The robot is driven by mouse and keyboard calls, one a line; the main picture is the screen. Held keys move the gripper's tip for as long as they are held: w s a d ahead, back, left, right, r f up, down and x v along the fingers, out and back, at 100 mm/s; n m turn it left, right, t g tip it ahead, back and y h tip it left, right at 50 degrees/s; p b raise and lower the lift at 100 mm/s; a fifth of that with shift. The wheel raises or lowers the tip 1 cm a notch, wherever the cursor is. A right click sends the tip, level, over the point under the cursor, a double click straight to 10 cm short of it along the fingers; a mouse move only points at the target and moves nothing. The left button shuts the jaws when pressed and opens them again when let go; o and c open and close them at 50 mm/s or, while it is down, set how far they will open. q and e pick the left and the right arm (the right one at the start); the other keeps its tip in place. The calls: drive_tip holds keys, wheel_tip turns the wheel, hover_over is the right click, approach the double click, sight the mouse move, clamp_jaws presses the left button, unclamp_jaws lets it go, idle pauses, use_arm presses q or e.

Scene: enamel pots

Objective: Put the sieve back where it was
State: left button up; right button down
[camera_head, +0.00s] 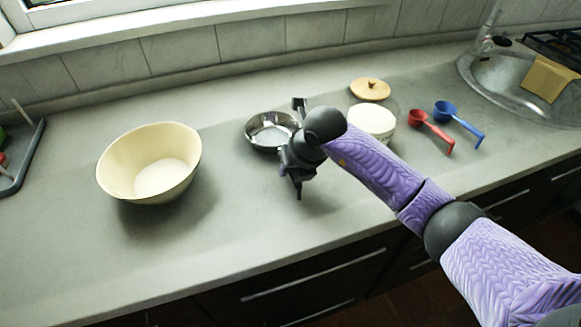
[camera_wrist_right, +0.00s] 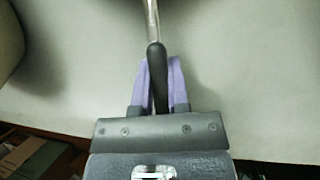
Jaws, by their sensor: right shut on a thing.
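The sieve (camera_head: 270,129) is a shiny metal bowl shape in the head view, at the middle of the counter, just behind and left of my right gripper (camera_head: 287,167). In the right wrist view, the purple fingers of this gripper (camera_wrist_right: 158,65) are shut on the sieve's black handle (camera_wrist_right: 157,72). A metal shaft runs up from the handle and out of that picture, so the sieve's bowl is not seen there. In the head view the gripper hides the handle. I cannot tell whether the sieve touches the counter. My left gripper is not in view.
A cream bowl (camera_head: 117,160) with white contents stands to the left. A glass jar of white powder (camera_head: 372,121), a wooden lid (camera_head: 370,88), a red scoop (camera_head: 418,117) and a blue scoop (camera_head: 446,110) are right. The counter (camera_head: 240,235) is clear in front.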

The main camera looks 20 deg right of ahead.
drive_tip(key=c, duration=0.7)
unclamp_jaws()
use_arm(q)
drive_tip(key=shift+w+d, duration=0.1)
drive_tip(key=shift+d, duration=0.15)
use_arm(e)
drive_tip(key=shift+o, duration=0.4)
drive_tip(key=shift+r, duration=0.2)
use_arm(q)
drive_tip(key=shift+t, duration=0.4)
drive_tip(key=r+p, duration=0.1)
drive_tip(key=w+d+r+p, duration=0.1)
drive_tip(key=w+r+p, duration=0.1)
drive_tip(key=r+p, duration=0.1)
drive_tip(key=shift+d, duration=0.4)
use_arm(e)
drive_tip(key=v, duration=1.1)
drive_tip(key=shift+s+r, duration=0.2)
drive_tip(key=shift+r, duration=0.15)
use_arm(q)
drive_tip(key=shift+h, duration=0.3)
use_arm(e)
drive_tip(key=shift+d, duration=0.15)
